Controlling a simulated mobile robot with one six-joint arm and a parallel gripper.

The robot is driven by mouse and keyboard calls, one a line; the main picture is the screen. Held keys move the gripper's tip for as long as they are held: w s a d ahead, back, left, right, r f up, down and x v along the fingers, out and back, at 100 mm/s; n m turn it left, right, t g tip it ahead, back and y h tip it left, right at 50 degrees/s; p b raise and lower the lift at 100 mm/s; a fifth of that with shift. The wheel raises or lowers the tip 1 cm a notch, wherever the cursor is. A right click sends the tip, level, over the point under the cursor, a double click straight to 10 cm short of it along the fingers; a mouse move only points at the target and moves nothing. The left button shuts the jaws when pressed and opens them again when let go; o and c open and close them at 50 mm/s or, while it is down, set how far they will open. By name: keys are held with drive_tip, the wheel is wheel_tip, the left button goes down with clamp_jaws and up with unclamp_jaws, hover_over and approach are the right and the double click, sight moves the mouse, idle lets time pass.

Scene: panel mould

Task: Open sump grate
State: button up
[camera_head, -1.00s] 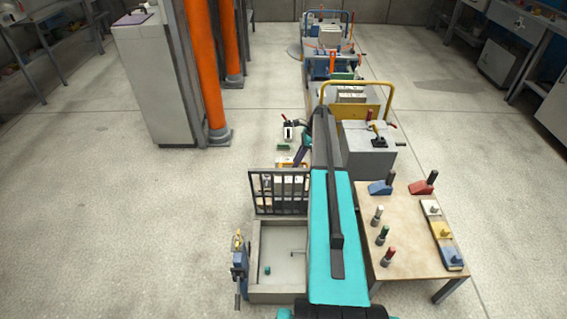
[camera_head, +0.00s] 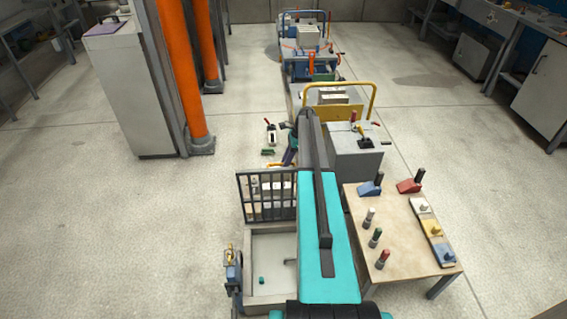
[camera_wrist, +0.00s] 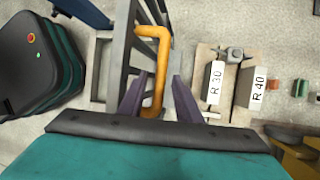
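The dark barred sump grate (camera_head: 266,196) stands upright at the back edge of the pale, open sump (camera_head: 272,300) in the head view. In the wrist view its bars (camera_wrist: 118,75) show left of my gripper, with a bent orange-yellow handle (camera_wrist: 161,50). My gripper (camera_wrist: 156,85) has its two purple fingers apart, one on each side of the handle. The left finger is close to the handle; I cannot tell whether it touches. A gap shows between the handle and the right finger. In the head view my arm hides part of the gripper and the sump's right side.
A small green object (camera_head: 262,280) lies in the sump. A blue vise-like device (camera_head: 233,275) stands at its left. A table (camera_head: 400,270) with handled pieces stands to the right. Blocks marked R 30 (camera_wrist: 214,90) and R 40 (camera_wrist: 257,92) sit near the right finger. Open floor lies left.

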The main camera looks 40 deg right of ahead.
drive_tip(key=shift+w+a+r, duration=0.1)
drive_tip(key=shift+a+r, duration=0.05)
drive_tip(key=shift+r, duration=0.05)
drive_tip(key=shift+r, duration=0.2)
drive_tip(key=b+v, duration=0.1)
drive_tip(key=v, duration=1.2)
drive_tip(key=shift+r, duration=0.2)
drive_tip(key=shift+c, duration=0.4)
